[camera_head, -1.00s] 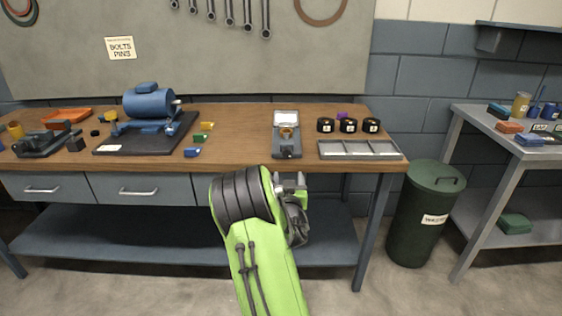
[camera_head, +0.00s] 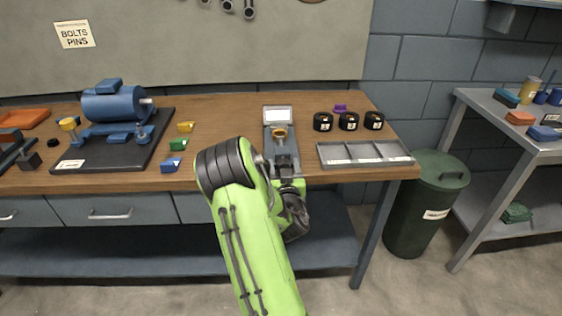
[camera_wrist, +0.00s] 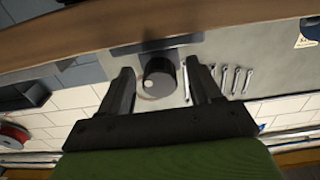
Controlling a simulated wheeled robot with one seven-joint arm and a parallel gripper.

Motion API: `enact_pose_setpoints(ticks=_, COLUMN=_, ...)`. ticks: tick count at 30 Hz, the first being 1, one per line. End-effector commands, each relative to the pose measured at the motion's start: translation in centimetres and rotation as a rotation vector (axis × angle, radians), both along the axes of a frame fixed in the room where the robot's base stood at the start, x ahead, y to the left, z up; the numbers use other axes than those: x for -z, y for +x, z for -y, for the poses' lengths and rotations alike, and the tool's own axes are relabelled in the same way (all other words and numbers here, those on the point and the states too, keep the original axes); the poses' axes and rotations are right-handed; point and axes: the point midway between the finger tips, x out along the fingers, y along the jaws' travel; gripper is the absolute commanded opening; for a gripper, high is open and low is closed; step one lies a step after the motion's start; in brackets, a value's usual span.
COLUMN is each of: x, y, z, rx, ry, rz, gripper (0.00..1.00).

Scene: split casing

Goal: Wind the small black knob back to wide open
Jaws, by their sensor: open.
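The small black knob (camera_wrist: 160,79) shows in the wrist view as a dark round cap with a white dot low on its left side. My gripper (camera_wrist: 158,72) is open, one finger on each side of the knob in the picture, with gaps visible on both sides. Whether the fingertips reach fully around it is unclear. In the head view my gripper (camera_head: 289,183) is at the fixture's front, and my arm hides the knob.
A grey divided tray (camera_head: 366,163) and several black labelled rings (camera_head: 348,121) are to the right. Small coloured blocks (camera_head: 178,144) and a blue motor (camera_head: 114,103) on a dark board are to the left. A green bin (camera_head: 437,180) stands beside the bench.

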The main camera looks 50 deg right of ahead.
Motion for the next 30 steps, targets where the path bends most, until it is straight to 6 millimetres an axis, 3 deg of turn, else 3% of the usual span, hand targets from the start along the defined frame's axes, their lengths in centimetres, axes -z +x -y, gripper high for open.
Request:
enact_pose_setpoints(ticks=4, x=0.03, y=0.01, z=0.01, rx=0.000, ry=0.000, rz=0.000, gripper=0.60)
enact_pose_setpoints(ticks=15, x=0.01, y=0.03, z=0.00, rx=0.000, ry=0.000, rz=0.000, gripper=0.07)
enact_pose_setpoints(ticks=30, x=0.02, y=0.05, z=-0.02, rx=0.000, ry=-0.108, rz=-0.122, gripper=0.07)
